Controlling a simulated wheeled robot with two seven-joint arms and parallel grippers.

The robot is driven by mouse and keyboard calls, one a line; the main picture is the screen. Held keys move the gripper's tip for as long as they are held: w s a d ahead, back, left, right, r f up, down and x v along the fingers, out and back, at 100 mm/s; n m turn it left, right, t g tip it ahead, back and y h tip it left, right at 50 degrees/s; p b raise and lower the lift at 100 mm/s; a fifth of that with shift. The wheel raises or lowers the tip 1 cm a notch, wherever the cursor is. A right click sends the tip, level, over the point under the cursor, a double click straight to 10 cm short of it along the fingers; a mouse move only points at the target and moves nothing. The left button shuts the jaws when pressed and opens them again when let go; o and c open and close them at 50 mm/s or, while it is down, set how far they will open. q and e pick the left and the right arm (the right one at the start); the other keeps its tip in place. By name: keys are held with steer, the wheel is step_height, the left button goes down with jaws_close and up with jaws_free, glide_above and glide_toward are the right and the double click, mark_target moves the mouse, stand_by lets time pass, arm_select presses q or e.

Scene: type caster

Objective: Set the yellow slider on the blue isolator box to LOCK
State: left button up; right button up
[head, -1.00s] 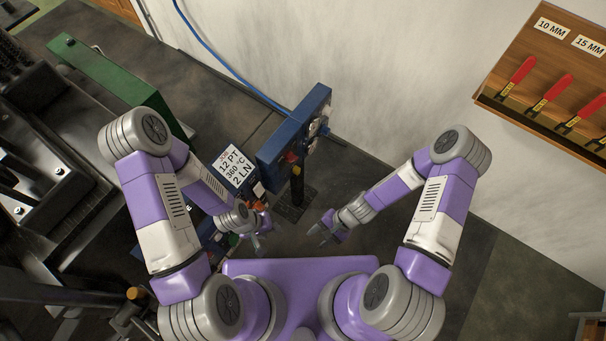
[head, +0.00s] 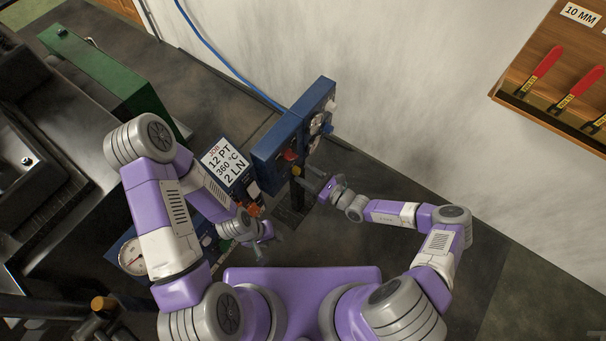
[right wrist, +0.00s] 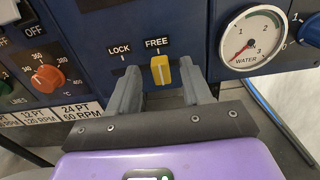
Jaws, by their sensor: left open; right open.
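The blue isolator box (head: 292,138) stands on a post in the middle of the head view. In the right wrist view, its blue face (right wrist: 95,25) carries LOCK on the left and FREE on the right. The yellow slider (right wrist: 160,70) stands under FREE, at the right of its slot. My right gripper (head: 315,182) is open in front of the box. In the right wrist view, its fingers (right wrist: 160,88) lie left and right of the slider, with gaps; whether they reach its depth I cannot tell. My left gripper (head: 270,240) is open and empty, lower and left of the box.
A water gauge (right wrist: 252,40) sits right of the slider and an orange temperature knob (right wrist: 47,78) left of it. A white job card (head: 224,163) stands left of the box. A rack with red-handled tools (head: 545,62) hangs on the right wall. A green block (head: 105,75) lies back left.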

steer(key=shift+x, duration=0.85)
jaws_close()
